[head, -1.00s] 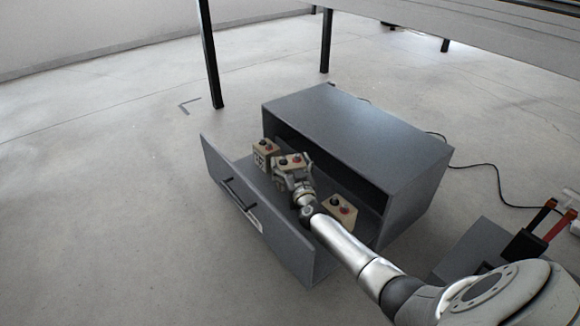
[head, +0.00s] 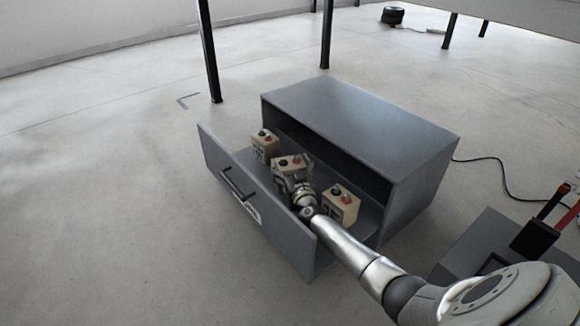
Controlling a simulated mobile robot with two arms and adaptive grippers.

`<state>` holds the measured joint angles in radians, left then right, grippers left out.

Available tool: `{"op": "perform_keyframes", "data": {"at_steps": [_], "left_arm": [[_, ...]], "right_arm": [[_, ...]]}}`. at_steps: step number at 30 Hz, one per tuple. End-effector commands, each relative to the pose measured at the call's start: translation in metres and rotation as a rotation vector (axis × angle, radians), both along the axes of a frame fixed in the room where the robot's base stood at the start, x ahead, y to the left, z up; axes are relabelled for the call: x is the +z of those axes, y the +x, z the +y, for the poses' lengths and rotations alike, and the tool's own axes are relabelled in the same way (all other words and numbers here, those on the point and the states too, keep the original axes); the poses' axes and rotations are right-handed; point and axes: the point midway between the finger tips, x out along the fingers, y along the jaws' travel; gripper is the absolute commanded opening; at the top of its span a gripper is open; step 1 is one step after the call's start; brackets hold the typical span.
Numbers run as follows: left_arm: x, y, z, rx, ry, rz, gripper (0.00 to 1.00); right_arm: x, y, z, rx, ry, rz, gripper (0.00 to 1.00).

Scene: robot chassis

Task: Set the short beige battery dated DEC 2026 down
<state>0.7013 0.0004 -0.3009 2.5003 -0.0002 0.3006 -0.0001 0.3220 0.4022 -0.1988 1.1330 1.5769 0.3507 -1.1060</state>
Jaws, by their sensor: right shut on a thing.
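My right gripper (head: 291,180) reaches into the open drawer and is shut on a beige battery (head: 286,162) with a black and a red terminal on top. The held battery is over or in the middle of the drawer. I cannot tell whether it touches the drawer floor. Another beige battery (head: 265,146) is beyond it on the left, and a third (head: 342,205) stands on the right near the gripper. The dates are too small to read. My left gripper is not in view.
The grey cabinet (head: 355,110) stands on the concrete floor, its drawer front (head: 240,190) pulled out towards the left. A black cable (head: 485,160) runs on the floor behind it. A grey box (head: 480,240) with red and black parts is at the lower right. The left floor is clear.

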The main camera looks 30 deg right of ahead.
Motion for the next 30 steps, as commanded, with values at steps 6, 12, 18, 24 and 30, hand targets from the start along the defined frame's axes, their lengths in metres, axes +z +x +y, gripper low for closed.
{"op": "perform_keyframes", "data": {"at_steps": [6, 12, 18, 24, 30], "left_arm": [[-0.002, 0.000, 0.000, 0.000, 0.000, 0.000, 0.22], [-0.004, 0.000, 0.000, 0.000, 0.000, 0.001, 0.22], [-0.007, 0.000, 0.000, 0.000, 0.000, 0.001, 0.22], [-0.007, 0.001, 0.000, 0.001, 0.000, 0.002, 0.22], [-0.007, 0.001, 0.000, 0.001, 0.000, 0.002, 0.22]], "right_arm": [[0.003, 0.002, -0.001, -0.002, -0.001, -0.010, 0.09], [-0.002, 0.002, -0.001, -0.002, -0.002, -0.011, 0.09], [-0.007, 0.002, -0.001, -0.002, -0.001, -0.010, 0.09], [-0.014, 0.000, 0.000, 0.000, 0.001, 0.003, 0.95], [-0.014, -0.001, 0.000, 0.001, 0.001, 0.004, 1.00]]}}
